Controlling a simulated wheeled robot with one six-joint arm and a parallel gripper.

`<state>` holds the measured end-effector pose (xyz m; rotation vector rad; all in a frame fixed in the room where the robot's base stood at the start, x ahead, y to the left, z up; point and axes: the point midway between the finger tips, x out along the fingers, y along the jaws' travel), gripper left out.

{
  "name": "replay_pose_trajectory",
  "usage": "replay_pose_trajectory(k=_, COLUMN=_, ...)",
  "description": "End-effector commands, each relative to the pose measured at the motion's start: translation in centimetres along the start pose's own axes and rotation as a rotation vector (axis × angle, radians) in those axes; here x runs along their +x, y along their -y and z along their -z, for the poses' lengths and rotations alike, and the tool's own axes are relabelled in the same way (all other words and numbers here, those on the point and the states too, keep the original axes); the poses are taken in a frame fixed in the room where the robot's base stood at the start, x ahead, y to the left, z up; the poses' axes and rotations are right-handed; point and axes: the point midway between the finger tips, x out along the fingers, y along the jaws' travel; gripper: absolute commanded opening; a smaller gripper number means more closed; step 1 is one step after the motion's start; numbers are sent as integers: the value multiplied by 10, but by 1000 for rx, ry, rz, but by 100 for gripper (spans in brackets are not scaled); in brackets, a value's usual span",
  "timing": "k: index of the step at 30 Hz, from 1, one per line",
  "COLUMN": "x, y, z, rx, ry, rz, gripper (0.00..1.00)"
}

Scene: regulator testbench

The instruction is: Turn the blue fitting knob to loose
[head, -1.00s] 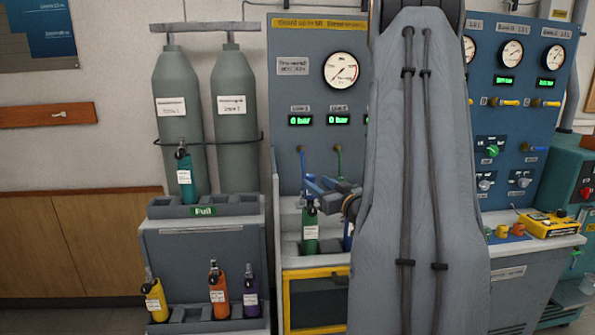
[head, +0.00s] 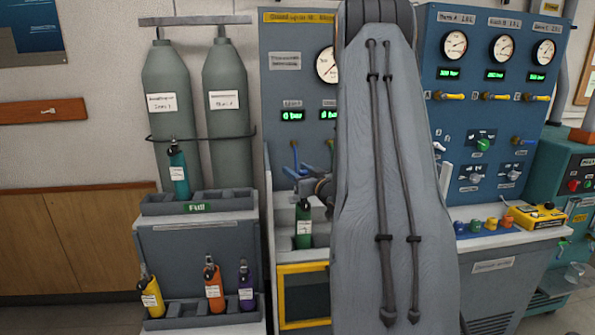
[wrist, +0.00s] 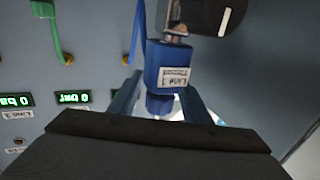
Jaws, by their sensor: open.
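The blue fitting (wrist: 172,65) hangs in the middle of the wrist view with a label that reads upside down. Its blue knob (wrist: 160,104) shows at its lower end, just above the dark gripper body. My gripper (wrist: 161,98) is open, with one blue finger on each side of the knob. Whether either finger touches it I cannot tell. The knob's setting cannot be read. In the head view my gripper (head: 303,180) is small beside my arm, which hides the fitting there.
A blue hose (wrist: 138,32) and a green hose (wrist: 50,30) hang close by. A dark rounded body with a metal valve (wrist: 177,15) is just beyond the fitting. In the head view a green bottle (head: 304,228) stands below my gripper. The gauge panel (head: 286,85) rises behind.

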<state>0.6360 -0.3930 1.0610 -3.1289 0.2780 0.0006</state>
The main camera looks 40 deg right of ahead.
Motion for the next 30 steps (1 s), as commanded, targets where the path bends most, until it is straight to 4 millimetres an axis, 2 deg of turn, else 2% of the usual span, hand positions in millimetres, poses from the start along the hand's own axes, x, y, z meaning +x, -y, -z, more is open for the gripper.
replay_pose_trajectory(k=2, x=0, y=0, z=0, rx=0, ry=0, rz=0, gripper=44)
replay_pose_trajectory(k=9, x=0, y=0, z=0, rx=0, ry=0, rz=0, gripper=5)
replay_pose_trajectory(k=10, x=0, y=0, z=0, rx=0, ry=0, rz=0, gripper=2)
replay_pose_trajectory(k=20, x=0, y=1, z=0, rx=-1, ry=-1, rz=62, gripper=2)
replay_pose_trajectory(k=30, x=-2, y=9, z=0, rx=-1, ry=0, rz=285, gripper=2)
